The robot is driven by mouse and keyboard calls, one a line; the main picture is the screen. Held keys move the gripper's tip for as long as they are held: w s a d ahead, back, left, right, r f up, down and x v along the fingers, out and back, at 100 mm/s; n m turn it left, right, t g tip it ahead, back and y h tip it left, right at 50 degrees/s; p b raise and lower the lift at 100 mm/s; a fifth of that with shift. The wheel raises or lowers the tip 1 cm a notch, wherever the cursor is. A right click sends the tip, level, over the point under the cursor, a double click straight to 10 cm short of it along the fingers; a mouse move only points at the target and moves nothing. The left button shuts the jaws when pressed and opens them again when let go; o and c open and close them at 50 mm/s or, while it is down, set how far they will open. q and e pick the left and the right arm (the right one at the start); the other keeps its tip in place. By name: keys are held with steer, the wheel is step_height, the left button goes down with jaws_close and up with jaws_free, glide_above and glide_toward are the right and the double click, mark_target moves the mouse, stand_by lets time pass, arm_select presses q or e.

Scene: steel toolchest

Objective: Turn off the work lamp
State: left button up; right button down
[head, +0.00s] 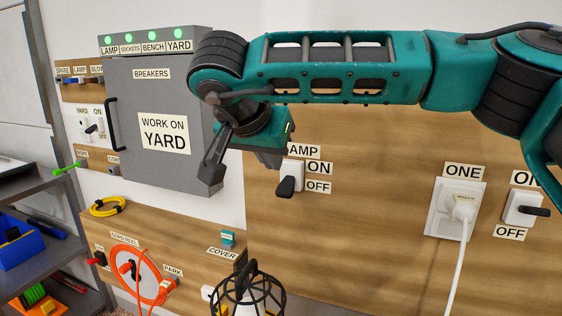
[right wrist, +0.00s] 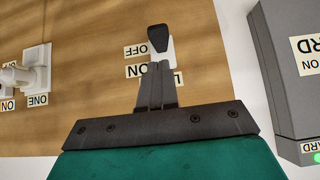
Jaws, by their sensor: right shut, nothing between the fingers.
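The lamp switch (head: 290,180) is on the wooden panel, on a white plate beside the LAMP, ON and OFF labels. Its black lever points down, at the OFF label's side. In the right wrist view, which is upside down, the lever (right wrist: 158,38) lies at the OFF end. My right gripper (head: 212,175) is shut and empty. In the right wrist view its closed fingertips (right wrist: 158,68) appear just short of the lever, seemingly apart from it. The caged work lamp (head: 247,297) is at the bottom of the head view; whether it is lit I cannot tell. My left gripper is not in view.
The grey breaker cabinet (head: 163,170) stands out from the wall left of the switch. A white plug (head: 462,210) with a cord and another switch (head: 522,208) are to the right. An orange cord reel (head: 137,270) is at lower left. Shelves fill the left edge.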

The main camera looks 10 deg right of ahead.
steer(key=s+a+r, duration=0.2)
steer(key=s+a, duration=0.2)
steer(key=s, duration=0.3)
steer(key=shift+a+r+b, duration=0.35)
steer(key=shift+a+b, duration=0.05)
steer(key=shift+b, duration=0.05)
